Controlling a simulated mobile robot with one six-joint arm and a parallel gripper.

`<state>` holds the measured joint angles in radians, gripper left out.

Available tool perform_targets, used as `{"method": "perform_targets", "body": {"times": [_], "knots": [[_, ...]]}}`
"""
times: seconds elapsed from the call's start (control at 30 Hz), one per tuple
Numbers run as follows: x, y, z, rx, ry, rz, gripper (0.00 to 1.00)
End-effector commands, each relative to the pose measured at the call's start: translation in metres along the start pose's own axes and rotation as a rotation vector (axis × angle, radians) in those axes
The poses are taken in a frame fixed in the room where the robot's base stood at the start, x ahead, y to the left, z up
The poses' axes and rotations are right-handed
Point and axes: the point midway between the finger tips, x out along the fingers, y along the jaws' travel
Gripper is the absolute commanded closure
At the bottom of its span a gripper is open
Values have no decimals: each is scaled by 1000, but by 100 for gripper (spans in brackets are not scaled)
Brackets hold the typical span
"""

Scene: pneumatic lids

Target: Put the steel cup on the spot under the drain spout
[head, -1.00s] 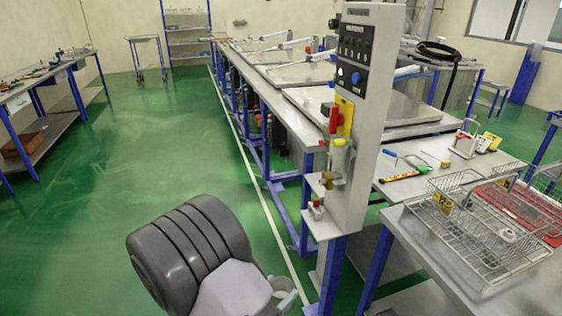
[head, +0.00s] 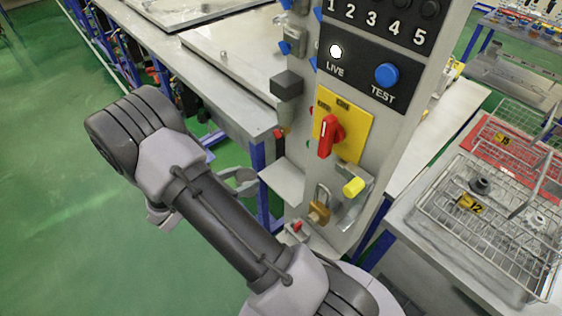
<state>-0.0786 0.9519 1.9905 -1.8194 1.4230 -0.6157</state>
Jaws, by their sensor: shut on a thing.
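My gripper (head: 240,182) shows small beyond my forearm in the head view, left of the panel. It is shut on a grey rounded piece that looks like the steel cup; my wrist and the small size hide most of it. A dark block with a tapered nozzle (head: 284,114) below it sits on the left side of the panel and looks like the drain spout. A bare grey ledge (head: 282,180) juts out under it. My gripper is apart from the ledge, just to its left. No marking on the ledge can be made out.
The control panel (head: 350,140) carries a red switch (head: 328,137), a yellow-tipped lever (head: 354,187), a brass padlock (head: 319,211) and a lower ledge with a red button (head: 296,227). A wire basket (head: 480,215) stands at right. The green floor at left is open.

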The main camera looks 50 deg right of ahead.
Motion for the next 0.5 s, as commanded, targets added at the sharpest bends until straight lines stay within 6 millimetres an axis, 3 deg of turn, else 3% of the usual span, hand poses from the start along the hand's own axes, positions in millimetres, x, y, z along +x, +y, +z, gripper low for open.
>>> {"method": "perform_targets", "body": {"times": [0.3, 0.5], "knots": [[86, -1, 31, 2, 0, -4, 91], [132, -1, 52, 1, -1, -1, 91]]}}
